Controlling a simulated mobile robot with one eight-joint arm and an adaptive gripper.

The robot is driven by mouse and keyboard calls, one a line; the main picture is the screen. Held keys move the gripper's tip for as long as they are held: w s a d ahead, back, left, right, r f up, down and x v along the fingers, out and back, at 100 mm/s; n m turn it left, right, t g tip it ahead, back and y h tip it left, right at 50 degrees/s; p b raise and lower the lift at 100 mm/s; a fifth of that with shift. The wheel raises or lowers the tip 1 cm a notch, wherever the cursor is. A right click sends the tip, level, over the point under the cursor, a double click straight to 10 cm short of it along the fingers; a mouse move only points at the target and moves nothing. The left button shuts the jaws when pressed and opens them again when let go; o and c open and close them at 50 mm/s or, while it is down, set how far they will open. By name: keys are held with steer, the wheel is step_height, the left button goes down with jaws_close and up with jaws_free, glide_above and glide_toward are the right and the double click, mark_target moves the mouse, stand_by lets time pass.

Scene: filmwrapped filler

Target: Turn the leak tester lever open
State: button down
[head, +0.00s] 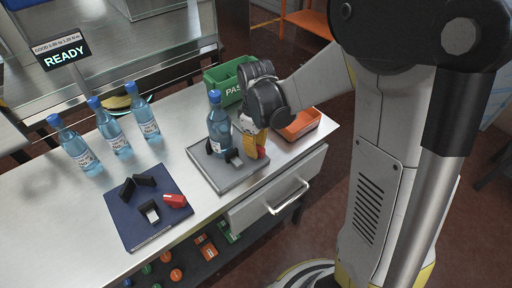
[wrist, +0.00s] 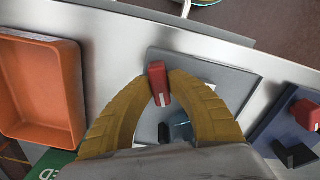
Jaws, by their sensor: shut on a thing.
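The leak tester is a grey plate (head: 202,169) on the steel table, with black blocks and a red lever (head: 262,152). A blue-capped bottle (head: 219,130) stands upright on it. My gripper (head: 252,143) has its yellow fingers down at the plate's right side, beside the bottle. In the wrist view, the fingertips (wrist: 159,82) close from both sides on the red lever (wrist: 160,88). The grey plate (wrist: 205,72) lies below the fingers. Part of the lever and its pivot are hidden by the fingers.
A blue mat (head: 135,233) holds black blocks and another red lever (head: 175,200). Several bottles (head: 117,141) stand at the back left near a READY sign (head: 62,54). A green PASS bin (head: 222,86) and an orange tray (head: 303,128) sit close behind and right of my gripper.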

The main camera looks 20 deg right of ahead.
steer(key=shift+n, duration=2)
steer(key=c, duration=1.3)
jaws_free()
step_height(320, 180, up, 12)
